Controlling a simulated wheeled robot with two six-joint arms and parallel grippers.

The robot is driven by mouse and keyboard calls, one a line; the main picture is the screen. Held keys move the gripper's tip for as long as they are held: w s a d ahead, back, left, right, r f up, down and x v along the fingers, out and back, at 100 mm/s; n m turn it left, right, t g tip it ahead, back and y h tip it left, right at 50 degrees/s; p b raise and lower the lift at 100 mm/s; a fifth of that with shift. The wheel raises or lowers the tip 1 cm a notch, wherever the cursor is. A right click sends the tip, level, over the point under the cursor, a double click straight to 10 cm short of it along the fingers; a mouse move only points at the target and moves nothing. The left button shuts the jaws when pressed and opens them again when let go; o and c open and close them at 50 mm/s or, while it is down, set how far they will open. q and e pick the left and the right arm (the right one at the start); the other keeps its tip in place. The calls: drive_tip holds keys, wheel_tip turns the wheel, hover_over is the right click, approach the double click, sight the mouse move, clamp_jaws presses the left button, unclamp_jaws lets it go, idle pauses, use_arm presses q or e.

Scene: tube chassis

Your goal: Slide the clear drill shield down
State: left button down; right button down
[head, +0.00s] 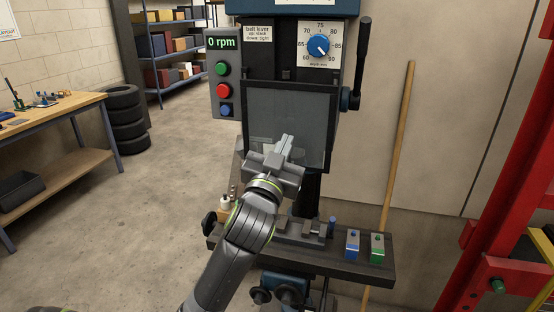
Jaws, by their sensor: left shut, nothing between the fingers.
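The clear drill shield (290,107) is a grey see-through panel in a dark frame on the front of the drill press, above its table. My left gripper (287,142) is shut and empty, in front of the lower part of the shield. Its fingertips overlap the panel in the picture; I cannot tell whether they touch it. My gripper and wrist hide part of the shield's lower edge. My right gripper is not in view.
A control box (223,75) reads 0 rpm. A lever (362,60) and wooden pole (398,150) stand right. A red frame (490,160) is far right.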

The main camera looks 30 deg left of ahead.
use_arm(q)
drive_tip(key=f, duration=0.2)
drive_tip(key=w+a+f, duration=0.1)
drive_tip(key=shift+f, duration=0.3)
wheel_tip(320, 180, down, 18)
drive_tip(key=b, duration=1.4)
